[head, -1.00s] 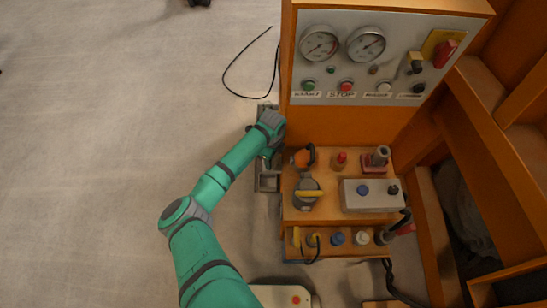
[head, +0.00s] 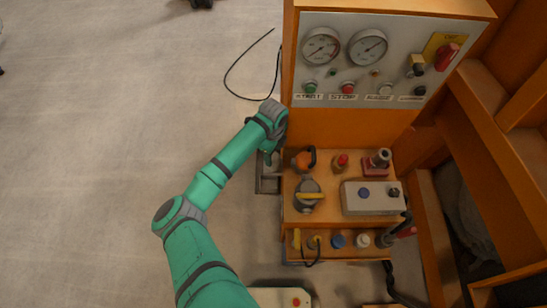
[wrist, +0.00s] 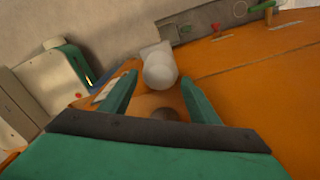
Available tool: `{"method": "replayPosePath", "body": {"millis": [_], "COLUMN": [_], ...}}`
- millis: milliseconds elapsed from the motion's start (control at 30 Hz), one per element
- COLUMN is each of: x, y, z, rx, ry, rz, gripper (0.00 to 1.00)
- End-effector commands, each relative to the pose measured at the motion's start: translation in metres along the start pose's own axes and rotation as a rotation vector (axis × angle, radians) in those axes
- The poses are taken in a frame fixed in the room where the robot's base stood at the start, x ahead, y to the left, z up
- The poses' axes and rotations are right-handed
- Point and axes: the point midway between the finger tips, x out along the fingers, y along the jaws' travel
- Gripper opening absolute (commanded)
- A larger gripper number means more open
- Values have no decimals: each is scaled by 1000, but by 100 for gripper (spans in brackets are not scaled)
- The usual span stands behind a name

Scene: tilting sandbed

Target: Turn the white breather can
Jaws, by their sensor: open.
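A white rounded can (wrist: 160,71), which looks like the breather can, shows in the wrist view with a pale block behind it. It stands against the orange cabinet surface (wrist: 230,80). My gripper (wrist: 146,80) is open, with one green finger on either side of the can's near end. I cannot tell whether either finger touches it. A dark brownish round part (wrist: 165,114) shows between the fingers, nearer the palm. In the head view my gripper (head: 269,156) is beside the cabinet's left side, and I cannot make out the can there.
The orange cabinet (head: 350,130) carries a gauge panel (head: 385,75) above and a ledge with knobs, valves and a grey box (head: 372,197) below. A metal frame (head: 268,185) stands at its left foot. A black cable (head: 235,92) lies on the floor. Open floor spreads left.

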Motion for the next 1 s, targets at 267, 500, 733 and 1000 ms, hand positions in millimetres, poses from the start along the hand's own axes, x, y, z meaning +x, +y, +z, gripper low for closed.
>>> {"method": "replayPosePath", "body": {"millis": [267,500,733,1000], "x": [-39,-46,-46,-54], "y": [1,3,2,-7], "z": [2,5,4,11], "rx": [-2,-9,-8,-11], "ry": [-1,0,0,14], "rz": [-1,-1,-1,-12], "gripper": [56,56,56,56]}}
